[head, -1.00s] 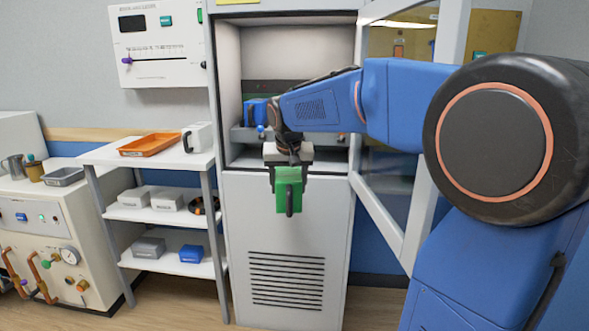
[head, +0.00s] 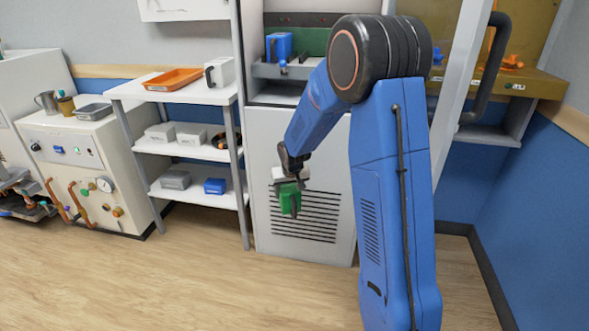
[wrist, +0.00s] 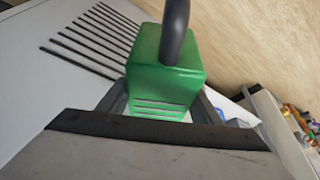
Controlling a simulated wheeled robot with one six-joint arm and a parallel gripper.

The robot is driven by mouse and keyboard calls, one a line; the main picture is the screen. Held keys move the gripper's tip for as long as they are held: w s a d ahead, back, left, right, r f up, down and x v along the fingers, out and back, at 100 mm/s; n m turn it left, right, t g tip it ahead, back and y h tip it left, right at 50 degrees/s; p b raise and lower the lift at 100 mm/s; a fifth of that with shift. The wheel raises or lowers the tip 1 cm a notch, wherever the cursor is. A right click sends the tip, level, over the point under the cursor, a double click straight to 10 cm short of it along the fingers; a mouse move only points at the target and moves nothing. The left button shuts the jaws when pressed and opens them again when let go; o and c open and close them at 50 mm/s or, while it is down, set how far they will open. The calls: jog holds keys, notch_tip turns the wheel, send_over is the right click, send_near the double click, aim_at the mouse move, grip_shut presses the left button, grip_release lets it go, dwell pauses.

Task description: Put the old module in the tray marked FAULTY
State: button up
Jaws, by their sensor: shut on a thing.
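My gripper (head: 290,184) is shut on a green module with a dark handle (head: 289,199). It holds the module in front of the cabinet's slotted lower panel, clear of the floor. In the wrist view the green module (wrist: 165,80) sits between the fingers, its dark handle pointing away from the gripper. An orange tray (head: 173,79) lies on the top of the shelf unit, left of my gripper. I cannot read any marking on it.
A white module with a dark handle (head: 219,72) stands beside the orange tray on the shelf unit (head: 125,91). A blue module (head: 279,46) is inside the open cabinet. The cabinet door (head: 462,85) stands open at right. The floor (head: 200,285) in front is clear.

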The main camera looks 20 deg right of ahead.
jog(key=a+f, duration=0.1)
jog(key=f, duration=0.6)
jog(key=s+a+f+n, duration=0.1)
jog(key=a+f, duration=0.1)
jog(key=f, duration=0.6)
jog(key=shift+s+a+n+y, duration=0.25)
jog(key=shift+a+n+y, duration=0.05)
